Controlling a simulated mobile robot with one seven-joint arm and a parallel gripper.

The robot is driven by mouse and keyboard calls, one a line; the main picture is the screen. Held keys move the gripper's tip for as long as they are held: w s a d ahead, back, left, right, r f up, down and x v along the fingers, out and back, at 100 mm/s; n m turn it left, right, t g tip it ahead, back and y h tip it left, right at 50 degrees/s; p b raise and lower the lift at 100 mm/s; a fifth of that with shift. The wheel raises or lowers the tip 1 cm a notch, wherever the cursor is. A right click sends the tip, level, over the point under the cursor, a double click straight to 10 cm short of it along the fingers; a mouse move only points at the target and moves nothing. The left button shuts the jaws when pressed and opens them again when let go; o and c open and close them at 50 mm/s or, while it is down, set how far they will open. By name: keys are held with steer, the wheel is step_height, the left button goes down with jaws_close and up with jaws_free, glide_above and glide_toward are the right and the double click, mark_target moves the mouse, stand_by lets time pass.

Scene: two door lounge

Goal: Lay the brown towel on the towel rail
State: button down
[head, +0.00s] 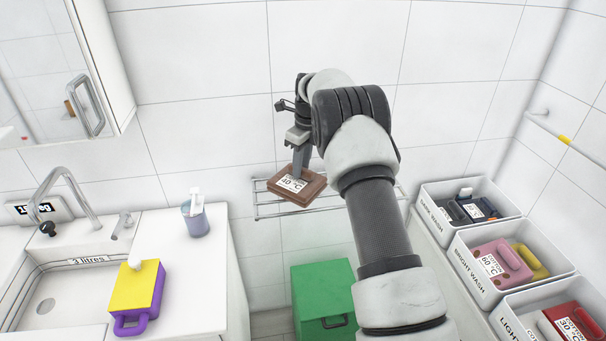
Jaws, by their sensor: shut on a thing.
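The brown towel (290,190) is a folded block with a white label reading a 40 °C wash mark. My gripper (299,170) points down and is shut on the towel from above. The towel rail (262,205) is a rack of thin metal bars on the tiled back wall. In the head view the towel overlaps the rail's left half. I cannot tell whether the towel touches the bars or hangs above them. My arm hides part of the rail's right half.
A green bin (322,290) stands on the floor below the rail. On the right are labelled laundry crates (462,262). A wall cabinet (110,40) hangs upper left.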

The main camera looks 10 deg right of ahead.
steer(key=shift+f, duration=1.65)
steer(key=shift+f, duration=0.15)
steer(key=c, duration=1.5)
jaws_free()
steer(key=shift+o, duration=0.2)
